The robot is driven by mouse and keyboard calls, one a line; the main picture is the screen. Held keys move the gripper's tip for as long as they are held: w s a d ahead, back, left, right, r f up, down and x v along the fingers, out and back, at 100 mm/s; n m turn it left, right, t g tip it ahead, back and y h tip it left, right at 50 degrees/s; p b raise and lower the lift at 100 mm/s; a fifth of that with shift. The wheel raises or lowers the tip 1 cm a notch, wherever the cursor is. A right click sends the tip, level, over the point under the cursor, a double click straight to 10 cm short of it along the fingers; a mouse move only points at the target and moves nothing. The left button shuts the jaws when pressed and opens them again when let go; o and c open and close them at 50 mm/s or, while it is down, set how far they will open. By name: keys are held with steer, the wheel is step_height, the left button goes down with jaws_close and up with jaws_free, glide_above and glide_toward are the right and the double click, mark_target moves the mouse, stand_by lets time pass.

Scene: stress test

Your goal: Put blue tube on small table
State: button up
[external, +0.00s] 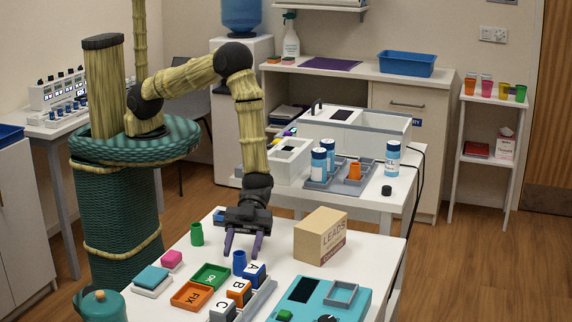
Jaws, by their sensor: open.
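A small blue tube (239,262) stands upright on the white front table (375,258), beside the lettered blocks. My gripper (243,246) points down with its two purple fingers apart and nothing between them that I can make out. It is just above or behind the blue tube; I cannot tell the exact depth. A small narrow white stand (488,131) with coloured cups on top is at the far right; I cannot tell whether this is the small table.
Near the tube are a green tube (197,234), a LEADS box (320,236), a green OK tray (211,276), an orange FIX tray (191,295) and a block marked A (254,273). A teal device (318,297) lies at the front right. Another white table with bottles stands behind.

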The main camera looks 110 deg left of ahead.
steer(key=b+v, duration=0.1)
steer(key=v, duration=0.6)
steer(key=shift+s+a+r, duration=0.1)
steer(key=shift+s+a, duration=0.05)
steer(key=shift+o, duration=0.5)
